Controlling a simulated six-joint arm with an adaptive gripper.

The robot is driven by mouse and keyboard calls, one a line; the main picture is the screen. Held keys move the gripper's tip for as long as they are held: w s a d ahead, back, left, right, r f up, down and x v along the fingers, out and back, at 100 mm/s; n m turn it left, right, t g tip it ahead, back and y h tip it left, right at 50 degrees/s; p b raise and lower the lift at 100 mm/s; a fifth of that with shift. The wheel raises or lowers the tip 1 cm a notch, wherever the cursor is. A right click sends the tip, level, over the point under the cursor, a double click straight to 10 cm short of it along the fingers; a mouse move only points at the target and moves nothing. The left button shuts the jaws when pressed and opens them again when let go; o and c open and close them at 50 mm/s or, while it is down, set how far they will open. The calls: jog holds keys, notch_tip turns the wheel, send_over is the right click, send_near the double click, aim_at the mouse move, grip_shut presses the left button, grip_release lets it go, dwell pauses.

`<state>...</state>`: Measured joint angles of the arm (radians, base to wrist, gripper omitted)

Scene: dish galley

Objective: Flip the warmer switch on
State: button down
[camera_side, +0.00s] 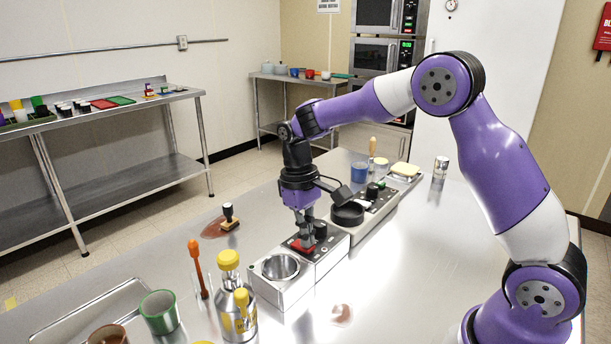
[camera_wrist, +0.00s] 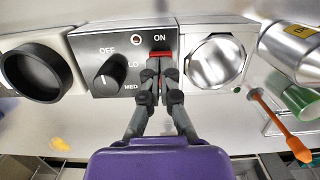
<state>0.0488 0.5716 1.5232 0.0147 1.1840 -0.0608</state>
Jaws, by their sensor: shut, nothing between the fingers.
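The warmer unit (camera_side: 331,254) is a grey box with a black panel on the steel table. In the wrist view its panel (camera_wrist: 93,42) bears a black knob (camera_wrist: 109,77), a small round indicator light (camera_wrist: 136,40) and a red switch (camera_wrist: 160,55) by the word ON. The switch also shows red in the side view (camera_side: 301,246). My gripper (camera_wrist: 161,68) is shut and empty, with its fingertips right at the switch, seemingly touching it. The fingers hide most of the switch, so its position cannot be told. In the side view my gripper (camera_side: 305,238) points down onto the panel.
A round metal well (camera_side: 281,267) adjoins the warmer on one side and a black round burner (camera_side: 347,214) on the other. A yellow-capped bottle (camera_side: 237,308), an orange utensil (camera_side: 198,268) and a green-rimmed cup (camera_side: 160,312) stand nearby. The table right of the warmer is mostly clear.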

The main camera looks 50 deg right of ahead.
aim_at(294, 243)
jog(key=shift+f, duration=0.1)
jog(key=shift+s+f, duration=0.15)
jog(key=shift+f, duration=0.1)
dwell(0.3)
jog(key=shift+w+r, duration=0.2)
jog(key=shift+w, duration=0.6)
jog(key=shift+r, duration=0.1)
notch_tip(294, 243, up, 14)
jog(key=w, duration=0.2)
